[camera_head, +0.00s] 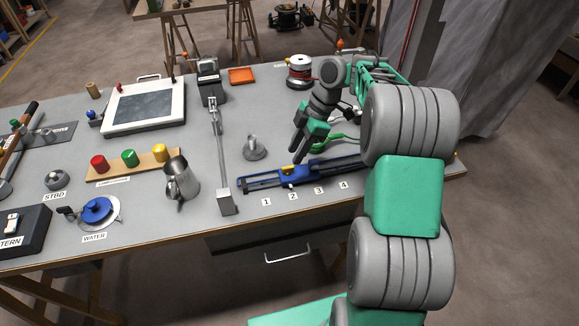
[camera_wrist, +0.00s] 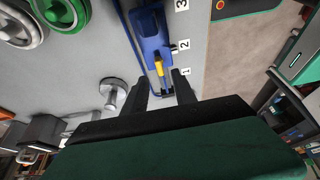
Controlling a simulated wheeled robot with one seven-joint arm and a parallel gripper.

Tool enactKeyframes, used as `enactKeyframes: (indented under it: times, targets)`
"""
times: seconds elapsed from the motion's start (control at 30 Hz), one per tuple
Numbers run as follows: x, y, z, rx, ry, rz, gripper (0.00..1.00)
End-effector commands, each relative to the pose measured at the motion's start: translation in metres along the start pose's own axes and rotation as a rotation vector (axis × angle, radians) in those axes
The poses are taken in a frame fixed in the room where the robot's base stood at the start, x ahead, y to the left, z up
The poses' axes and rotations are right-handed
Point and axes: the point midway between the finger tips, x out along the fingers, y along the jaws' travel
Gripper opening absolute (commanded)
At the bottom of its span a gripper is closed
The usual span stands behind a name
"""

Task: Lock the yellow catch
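The yellow catch (camera_head: 288,168) sits on the blue carriage (camera_head: 297,174) of a blue rail (camera_head: 258,183), by the label 2. In the wrist view the catch (camera_wrist: 159,66) is a short yellow lever on the blue carriage (camera_wrist: 154,40), lying lengthwise along it. My gripper (camera_head: 299,148) is above the rail, with its fingers pointing down near the carriage. In the wrist view my gripper (camera_wrist: 161,80) is open and empty. The catch's yellow end shows between and just past the fingertips. I cannot tell if either finger touches it.
A grey metal knob (camera_head: 254,150) stands left of the gripper, behind the rail. A long-armed grey lever (camera_head: 219,150) and a metal jug (camera_head: 180,180) stand farther left. Number labels (camera_head: 292,196) line the rail's front. A red-and-white spool (camera_head: 300,72) stands behind.

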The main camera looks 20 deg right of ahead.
Motion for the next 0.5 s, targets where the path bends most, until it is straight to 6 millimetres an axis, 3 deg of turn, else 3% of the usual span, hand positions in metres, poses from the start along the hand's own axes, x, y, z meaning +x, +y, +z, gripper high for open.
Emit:
enactKeyframes:
  times: [0.03,0.2,0.5]
  targets:
    - [0.013,-0.001,0.0,0.002,0.002,-0.004,0.33]
    - [0.042,-0.001,-0.001,0.002,0.001,-0.002,0.33]
    - [0.054,0.0,-0.001,0.003,-0.001,0.001,0.33]
